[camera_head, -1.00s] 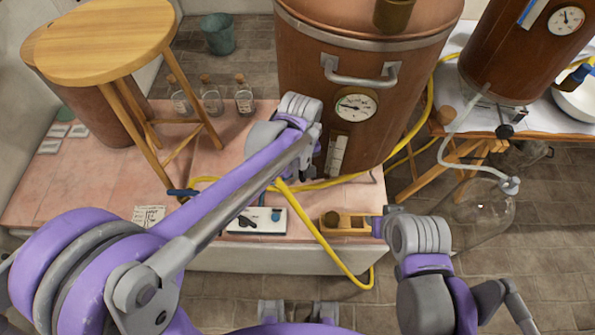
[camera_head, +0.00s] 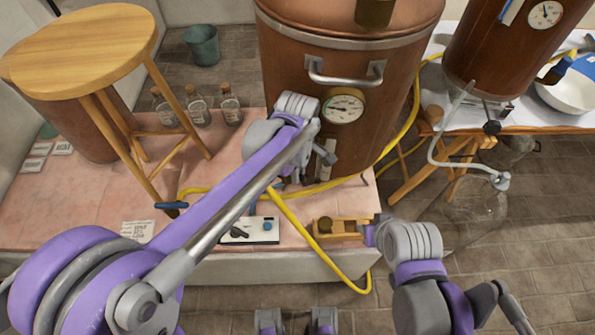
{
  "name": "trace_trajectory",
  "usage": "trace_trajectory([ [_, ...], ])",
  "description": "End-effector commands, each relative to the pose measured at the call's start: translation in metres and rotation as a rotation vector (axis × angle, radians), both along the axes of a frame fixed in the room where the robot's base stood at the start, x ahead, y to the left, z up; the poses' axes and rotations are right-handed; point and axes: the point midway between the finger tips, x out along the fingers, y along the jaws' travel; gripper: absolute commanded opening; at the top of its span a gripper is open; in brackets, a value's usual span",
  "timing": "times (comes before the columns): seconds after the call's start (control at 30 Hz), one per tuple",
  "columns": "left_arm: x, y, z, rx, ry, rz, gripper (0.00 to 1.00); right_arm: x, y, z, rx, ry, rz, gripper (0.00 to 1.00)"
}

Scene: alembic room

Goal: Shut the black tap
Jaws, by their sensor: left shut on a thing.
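A small black tap (camera_head: 492,128) shows under the right copper vessel (camera_head: 505,50), by a pale hose, at the right of the head view. My left gripper (camera_head: 318,158) is in front of the large copper boiler (camera_head: 290,75), well left of that tap. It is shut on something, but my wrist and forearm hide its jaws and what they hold. My right arm's purple and grey wrist (camera_head: 410,240) is low at the right, beside a wooden block. Its fingers cannot be made out.
A yellow hose (camera_head: 322,243) loops over the pink platform's front edge. A white panel with a black knob (camera_head: 250,231) and a wooden block (camera_head: 342,229) lie there. A wooden stool (camera_head: 85,45) and several corked bottles (camera_head: 197,108) stand at left. A glass flask (camera_head: 473,207) stands at right.

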Motion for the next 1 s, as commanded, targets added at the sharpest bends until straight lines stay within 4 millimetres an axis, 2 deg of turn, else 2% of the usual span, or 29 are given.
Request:
trace_trajectory([
  [0.43, 0.0009, -0.0006, 0.0004, -0.001, -0.001, 0.012, 0.00, 0.0000, 0.0000, 0.0000, 0.000, 0.000, 0.000, 0.34],
  [0.47, 0.0009, -0.0006, 0.0004, -0.001, -0.001, 0.012, 0.24, 0.0000, 0.0000, 0.0000, 0.000, 0.000, 0.000, 0.34],
  [0.6, 0.0007, -0.0005, 0.0003, -0.001, -0.001, 0.011, 0.49, 0.0000, 0.0000, 0.0000, 0.000, 0.000, 0.000, 0.34],
  [0.63, 0.0007, -0.0005, 0.0003, -0.001, -0.001, 0.011, 0.52, 0.0000, 0.0000, -0.0001, 0.000, 0.000, 0.000, 0.34],
  [1.0, 0.0005, -0.0003, 0.0001, 0.000, 0.000, 0.010, 0.52, 0.0000, 0.0000, -0.0001, 0.000, 0.000, 0.000, 0.34],
])
